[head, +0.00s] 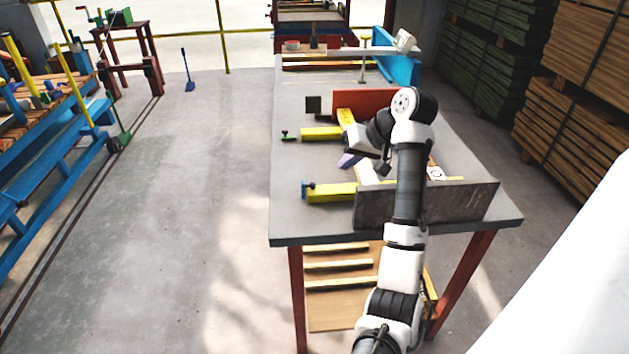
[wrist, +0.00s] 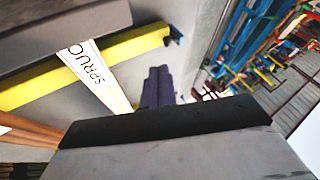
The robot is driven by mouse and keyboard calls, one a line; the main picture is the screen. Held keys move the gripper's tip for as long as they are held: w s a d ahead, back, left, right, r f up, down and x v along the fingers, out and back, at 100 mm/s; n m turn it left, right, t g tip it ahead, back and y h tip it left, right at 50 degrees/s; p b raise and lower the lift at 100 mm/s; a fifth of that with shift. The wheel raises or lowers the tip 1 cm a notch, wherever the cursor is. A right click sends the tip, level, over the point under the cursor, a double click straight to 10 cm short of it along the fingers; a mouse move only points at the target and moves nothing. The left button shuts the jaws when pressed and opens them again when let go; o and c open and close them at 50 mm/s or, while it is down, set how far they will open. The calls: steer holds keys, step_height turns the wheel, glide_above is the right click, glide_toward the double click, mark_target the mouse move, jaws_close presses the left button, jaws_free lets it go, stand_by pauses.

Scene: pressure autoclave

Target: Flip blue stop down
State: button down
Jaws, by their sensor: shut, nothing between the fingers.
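The blue stop (head: 305,188) is a small blue piece at the left end of the near yellow bar (head: 333,193) on the grey table. It looks raised at the bar's end, but its exact angle is too small to tell. It also shows in the wrist view (wrist: 176,35) at the tip of the yellow bar. My gripper (head: 349,160) has purple fingers held together and empty. It is above the table, behind and right of the blue stop and apart from it. In the wrist view the fingers (wrist: 158,86) point away from the bar's blue end.
A dark grey plate (head: 455,204) stands at the front, a red one (head: 362,102) behind. The table's left side is clear.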

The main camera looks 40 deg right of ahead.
steer(key=shift+d+f, duration=0.1)
steer(key=p+x, duration=0.1)
steer(key=x, duration=0.9)
stand_by(0.6)
steer(key=shift+w, duration=0.15)
steer(key=shift+a+r+p, duration=0.25)
steer(key=shift+r+p, duration=0.05)
steer(key=shift+r, duration=0.05)
